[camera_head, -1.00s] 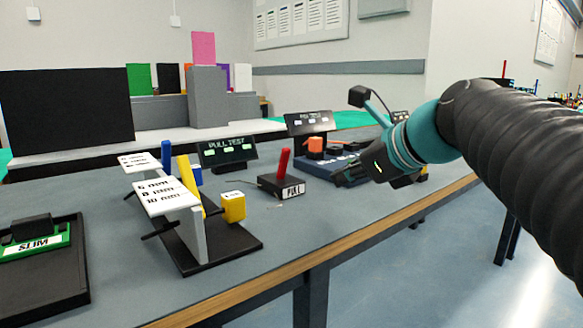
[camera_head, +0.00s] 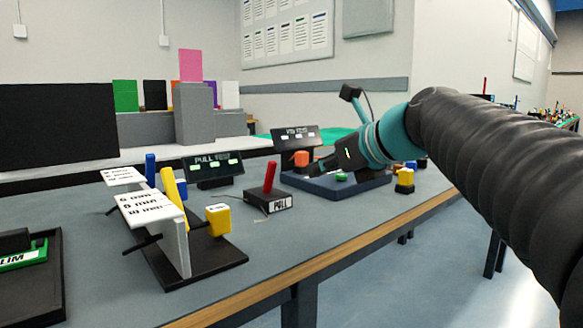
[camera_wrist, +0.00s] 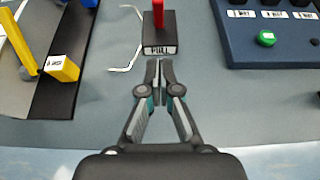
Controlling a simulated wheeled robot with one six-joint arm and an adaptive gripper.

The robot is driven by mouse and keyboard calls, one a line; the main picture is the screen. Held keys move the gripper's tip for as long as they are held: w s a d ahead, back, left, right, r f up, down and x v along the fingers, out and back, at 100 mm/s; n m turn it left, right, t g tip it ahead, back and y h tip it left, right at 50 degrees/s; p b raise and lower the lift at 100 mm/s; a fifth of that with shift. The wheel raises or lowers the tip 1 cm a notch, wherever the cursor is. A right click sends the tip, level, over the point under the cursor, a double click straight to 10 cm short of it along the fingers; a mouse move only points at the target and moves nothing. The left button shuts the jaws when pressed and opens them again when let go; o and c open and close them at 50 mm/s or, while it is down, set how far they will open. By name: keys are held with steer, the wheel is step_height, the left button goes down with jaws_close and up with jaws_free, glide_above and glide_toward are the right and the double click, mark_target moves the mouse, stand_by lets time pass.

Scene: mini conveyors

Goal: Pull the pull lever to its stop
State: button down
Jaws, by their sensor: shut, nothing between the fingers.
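The pull lever is a red handle (camera_head: 270,177) on a black box labelled PULL (camera_head: 268,200), standing on the grey table. In the head view the handle leans a little to the right at its top. In the wrist view the red handle (camera_wrist: 158,12) and its box (camera_wrist: 160,47) show at the top middle. My gripper (camera_wrist: 160,65) is shut and empty, its tips just short of the box's labelled front face in that picture. In the head view my gripper (camera_head: 312,168) is to the right of the lever, apart from it.
Left of the lever stands a black-based rack with a white sign (camera_head: 150,210) and a yellow block (camera_head: 218,220). Behind is a PULL TEST display (camera_head: 213,168). To the right is a dark blue panel (camera_head: 335,187) with a green button (camera_wrist: 266,38). A pale bent wire (camera_wrist: 130,60) lies beside the box.

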mark_target(274, 172)
steer(key=b+x, duration=0.1)
steer(key=x, duration=0.7)
steer(key=shift+f, duration=0.1)
steer(key=shift+w+a+r, duration=0.55)
steer(key=shift+w+a, duration=0.1)
steer(key=shift+w, duration=0.25)
steer(key=shift+w+a+r, duration=0.25)
steer(key=shift+w+a, duration=0.15)
steer(key=shift+w, duration=0.15)
steer(key=shift+d+r+p, duration=0.1)
steer(key=shift+r+p, duration=0.05)
steer(key=shift+p, duration=0.3)
